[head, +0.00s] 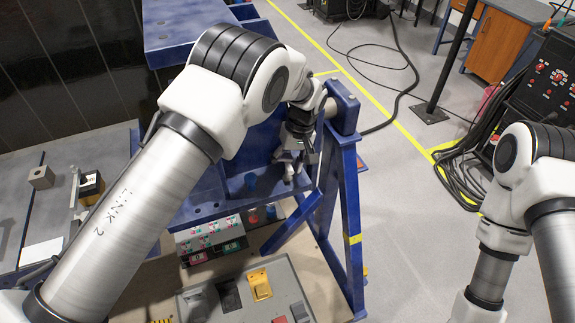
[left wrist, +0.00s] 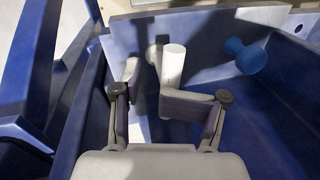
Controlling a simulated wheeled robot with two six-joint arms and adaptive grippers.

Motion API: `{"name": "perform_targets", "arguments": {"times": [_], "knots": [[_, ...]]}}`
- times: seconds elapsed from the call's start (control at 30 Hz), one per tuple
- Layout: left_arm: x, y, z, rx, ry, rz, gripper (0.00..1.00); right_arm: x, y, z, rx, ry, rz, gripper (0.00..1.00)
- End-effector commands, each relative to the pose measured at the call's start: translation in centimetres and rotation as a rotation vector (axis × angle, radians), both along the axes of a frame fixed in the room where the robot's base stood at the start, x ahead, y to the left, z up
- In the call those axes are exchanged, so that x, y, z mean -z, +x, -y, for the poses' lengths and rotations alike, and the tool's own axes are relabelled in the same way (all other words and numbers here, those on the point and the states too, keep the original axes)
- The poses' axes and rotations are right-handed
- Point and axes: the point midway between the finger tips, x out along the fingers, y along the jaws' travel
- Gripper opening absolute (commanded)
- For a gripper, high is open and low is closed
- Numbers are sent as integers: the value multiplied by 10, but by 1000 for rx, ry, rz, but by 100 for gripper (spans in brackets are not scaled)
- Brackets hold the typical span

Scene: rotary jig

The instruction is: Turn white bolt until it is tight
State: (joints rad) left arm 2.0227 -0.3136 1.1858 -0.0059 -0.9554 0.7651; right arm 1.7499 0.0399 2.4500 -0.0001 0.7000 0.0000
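The white bolt (left wrist: 173,65) shows in the left wrist view as a plain white cylinder on the blue jig (left wrist: 270,112), at the tips of my left gripper (left wrist: 150,88). The gripper's two fingers are apart, with a gap between them. The bolt stands close to the right-hand finger, which hides its lower part; I cannot tell whether they touch. In the head view my left gripper (head: 290,165) reaches down to the blue jig (head: 205,205), and the bolt cannot be told apart from the fingers there. My right gripper is out of view.
A blue upright frame (head: 350,210) stands right beside my left gripper. A control panel (head: 210,238) sits below the jig.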

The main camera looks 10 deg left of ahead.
Motion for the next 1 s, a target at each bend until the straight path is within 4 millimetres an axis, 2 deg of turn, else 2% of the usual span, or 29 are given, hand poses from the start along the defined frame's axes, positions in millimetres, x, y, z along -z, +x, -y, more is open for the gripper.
{"name": "perform_targets", "arguments": {"times": [0.1, 0.8, 1.0], "knots": [[-14, 1, 2, 0, 1, 2, 41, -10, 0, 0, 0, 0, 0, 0], [-72, 8, 11, 1, 0, 3, 41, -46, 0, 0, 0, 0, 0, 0], [-73, 8, 12, 0, 0, 2, 41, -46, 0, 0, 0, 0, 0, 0]]}}
